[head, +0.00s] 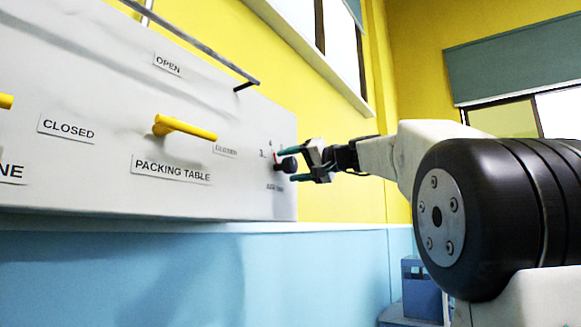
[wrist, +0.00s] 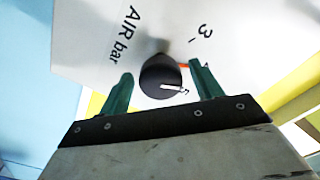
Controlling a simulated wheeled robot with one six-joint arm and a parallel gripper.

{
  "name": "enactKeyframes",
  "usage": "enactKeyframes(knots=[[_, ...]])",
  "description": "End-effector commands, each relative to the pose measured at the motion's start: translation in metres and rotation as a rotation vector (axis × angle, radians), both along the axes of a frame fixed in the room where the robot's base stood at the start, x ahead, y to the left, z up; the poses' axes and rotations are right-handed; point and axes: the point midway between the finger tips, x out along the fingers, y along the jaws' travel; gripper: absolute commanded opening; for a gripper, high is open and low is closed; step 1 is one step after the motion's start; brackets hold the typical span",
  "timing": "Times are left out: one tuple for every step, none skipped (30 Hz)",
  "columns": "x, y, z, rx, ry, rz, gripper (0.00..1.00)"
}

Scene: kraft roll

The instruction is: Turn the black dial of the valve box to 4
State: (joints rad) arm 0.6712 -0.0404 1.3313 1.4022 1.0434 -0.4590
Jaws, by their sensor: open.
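The valve box (head: 235,115) is a pale box on the wall, filling the left of the head view. Its black dial (head: 289,164) sits near the right end, with small markings around it. In the wrist view the dial (wrist: 158,72) is round, with a white pointer mark on its lower right. A printed 3 and the words "AIR bar" show beside it; a 4 is not readable there. My gripper (head: 288,166) is open, its green fingers on either side of the dial. In the wrist view a gap shows at the left finger; contact on the right is unclear.
A yellow lever (head: 185,128) sticks out above the PACKING TABLE label (head: 172,171), left of the dial. A grey rail (head: 200,48) runs along the box's top. A blue crate-like object (head: 422,290) stands low at right.

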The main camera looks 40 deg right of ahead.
Motion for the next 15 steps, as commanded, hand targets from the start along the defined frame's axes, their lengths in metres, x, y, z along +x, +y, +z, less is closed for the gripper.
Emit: enactKeyframes(knots=[[-0.008,-0.003,0.001,-0.001,0.0,-0.003,0.65],[-0.013,-0.005,0.001,-0.001,0.0,-0.004,0.65],[-0.02,-0.008,0.001,-0.001,0.0,-0.004,0.65],[-0.025,-0.01,0.001,-0.001,0.0,-0.004,0.65],[-0.03,-0.012,0.001,-0.001,-0.001,-0.005,0.65],[-0.037,-0.014,0.001,-0.001,-0.001,-0.004,0.65],[-0.041,-0.015,0.0,-0.001,-0.001,-0.005,0.65],[-0.045,-0.017,0.0,-0.001,-0.001,-0.005,0.65],[-0.05,-0.019,0.0,-0.001,0.0,-0.004,0.65],[-0.054,-0.02,0.0,-0.001,0.0,-0.004,0.65],[-0.056,-0.021,0.0,-0.001,0.0,-0.004,0.65],[-0.06,-0.022,0.0,-0.001,0.0,-0.003,0.65],[-0.061,-0.022,0.0,-0.001,0.0,-0.001,0.65],[-0.063,-0.023,0.0,-0.001,0.0,-0.001,0.65],[-0.064,-0.024,0.0,-0.001,-0.001,-0.002,0.65]])
